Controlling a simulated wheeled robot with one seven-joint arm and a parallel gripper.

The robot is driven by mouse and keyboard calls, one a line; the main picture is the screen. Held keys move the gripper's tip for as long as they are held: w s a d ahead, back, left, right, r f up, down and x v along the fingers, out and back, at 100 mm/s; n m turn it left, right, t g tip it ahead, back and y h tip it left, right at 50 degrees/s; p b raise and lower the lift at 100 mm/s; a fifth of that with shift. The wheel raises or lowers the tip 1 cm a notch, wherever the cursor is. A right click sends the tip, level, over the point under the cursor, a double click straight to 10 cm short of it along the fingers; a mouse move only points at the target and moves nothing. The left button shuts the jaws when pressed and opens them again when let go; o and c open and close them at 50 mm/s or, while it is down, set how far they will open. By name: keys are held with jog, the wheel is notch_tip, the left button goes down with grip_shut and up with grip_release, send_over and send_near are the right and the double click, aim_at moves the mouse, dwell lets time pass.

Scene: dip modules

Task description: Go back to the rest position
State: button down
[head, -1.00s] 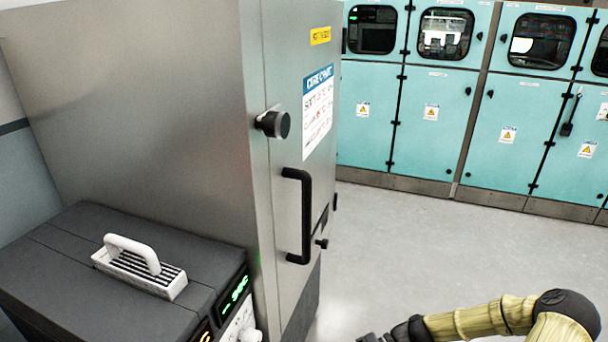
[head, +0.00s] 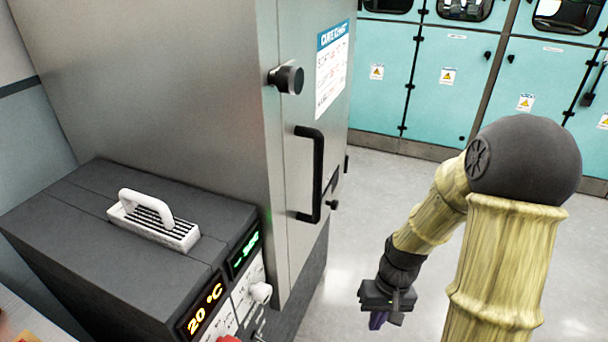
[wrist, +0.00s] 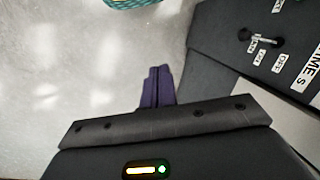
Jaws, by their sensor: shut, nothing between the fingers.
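My gripper (head: 378,318) hangs below my yellow arm, right of the dark bath unit and in front of the steel cabinet, over the open floor. Its purple fingers also show in the wrist view (wrist: 157,86), pressed together with nothing between them. It points down and is apart from the equipment around it.
A dark bath unit (head: 110,240) with a white handled rack (head: 155,222) on top stands at the left; its display reads 20 °C. A tall steel cabinet (head: 180,100) with a black handle (head: 316,175) stands behind it. Teal cabinets (head: 440,100) line the back. Grey floor (head: 375,190) is clear between.

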notch_tip(320, 180, up, 31)
jog(key=s+t+h+p, duration=0.1)
jog(key=t+p, duration=0.3)
jog(key=p, duration=1.7)
jog(key=shift+a+f+m+h, duration=0.2)
jog(key=shift+a+m+h, duration=0.1)
jog(key=shift+a, duration=0.05)
jog(key=shift+a, duration=0.1)
